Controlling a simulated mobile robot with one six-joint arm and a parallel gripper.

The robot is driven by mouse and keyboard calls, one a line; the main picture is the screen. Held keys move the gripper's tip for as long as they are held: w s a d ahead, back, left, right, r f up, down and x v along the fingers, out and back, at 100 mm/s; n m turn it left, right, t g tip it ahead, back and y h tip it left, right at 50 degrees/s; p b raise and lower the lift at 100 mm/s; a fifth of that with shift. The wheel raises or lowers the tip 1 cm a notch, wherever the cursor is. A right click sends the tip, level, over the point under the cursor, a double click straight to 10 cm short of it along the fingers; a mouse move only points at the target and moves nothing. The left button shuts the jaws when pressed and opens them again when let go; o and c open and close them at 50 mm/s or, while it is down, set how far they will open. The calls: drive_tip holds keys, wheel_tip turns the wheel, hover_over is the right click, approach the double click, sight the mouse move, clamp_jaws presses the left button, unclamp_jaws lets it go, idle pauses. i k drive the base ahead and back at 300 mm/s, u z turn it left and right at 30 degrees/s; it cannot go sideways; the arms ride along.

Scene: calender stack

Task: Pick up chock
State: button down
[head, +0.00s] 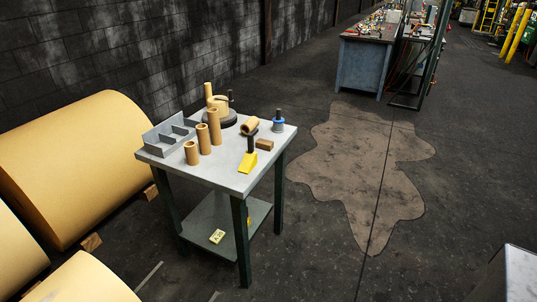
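A small table (212,158) with a light grey top stands left of the middle in the head view. A bright yellow wedge, which looks like the chock (248,163), sits near the table's front right edge. A dark upright piece (251,143) shows right behind it; I cannot tell whether the two are joined. A small brown block (265,145) lies close to the right of the chock. My gripper is not in view, and nothing visible holds the chock.
Several brown tubes (203,139), a grey divided tray (169,137), a dark round base (220,118) and a blue-based item (279,125) share the tabletop. Large yellow rolls (75,160) flank the table's left. The floor to its right, with a brown patch (362,165), is open.

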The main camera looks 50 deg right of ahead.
sight(249, 160)
drive_tip(key=u, duration=0.85)
drive_tip(key=k, duration=0.1)
drive_tip(key=z, duration=2.45)
drive_tip(key=k, duration=0.9)
drive_tip(key=u, duration=0.15)
drive_tip(key=i, duration=0.75)
